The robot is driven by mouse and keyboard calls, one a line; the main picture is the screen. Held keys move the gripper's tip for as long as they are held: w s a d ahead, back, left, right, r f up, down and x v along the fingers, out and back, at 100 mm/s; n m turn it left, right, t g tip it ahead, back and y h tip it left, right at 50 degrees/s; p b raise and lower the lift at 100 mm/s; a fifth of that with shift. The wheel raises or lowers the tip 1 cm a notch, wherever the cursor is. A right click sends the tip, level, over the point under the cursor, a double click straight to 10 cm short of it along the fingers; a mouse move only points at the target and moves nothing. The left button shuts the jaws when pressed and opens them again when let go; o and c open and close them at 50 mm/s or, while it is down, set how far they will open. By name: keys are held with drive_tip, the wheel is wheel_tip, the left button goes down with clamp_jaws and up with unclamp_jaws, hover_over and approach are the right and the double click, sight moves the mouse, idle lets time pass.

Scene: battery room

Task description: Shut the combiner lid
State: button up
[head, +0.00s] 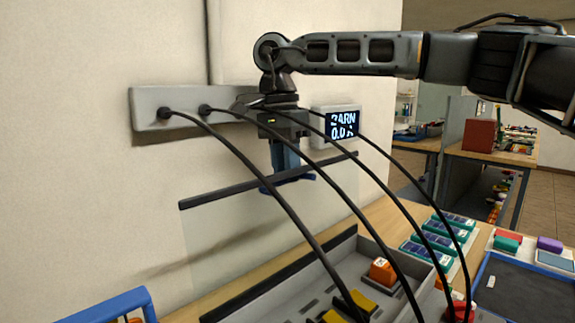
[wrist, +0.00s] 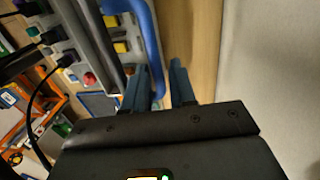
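The combiner lid (head: 225,235) is a clear panel with a dark top edge. It stands raised, well open, above the back of the combiner box. The grey box (head: 330,262) lies open on the bench with orange and yellow parts inside; the wrist view shows similar parts at upper left. My gripper (head: 288,183) points down at the lid's top edge. The dark edge crosses in front of its blue fingers, so they appear on the wall side. Contact with the lid cannot be told.
Several black cables (head: 262,184) run from a grey wall strip (head: 147,117) down to the box, in front of my gripper. A wall display (head: 341,125) is close to its right. A blue frame (head: 125,303) stands at lower left. Teal modules (head: 450,226) sit right of the box.

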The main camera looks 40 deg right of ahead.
wheel_tip(320, 180, up, 9)
drive_tip(key=p, duration=0.6)
drive_tip(key=shift+w+p, duration=0.4)
idle(0.3)
idle(0.5)
wheel_tip(320, 180, down, 9)
drive_tip(key=a+g, duration=0.1)
drive_tip(key=shift+s+a+g+p, duration=0.2)
drive_tip(key=shift+s+g+p, duration=0.15)
drive_tip(key=shift+s+g, duration=0.05)
drive_tip(key=shift+r, duration=0.1)
drive_tip(key=shift+c, duration=0.4)
clamp_jaws()
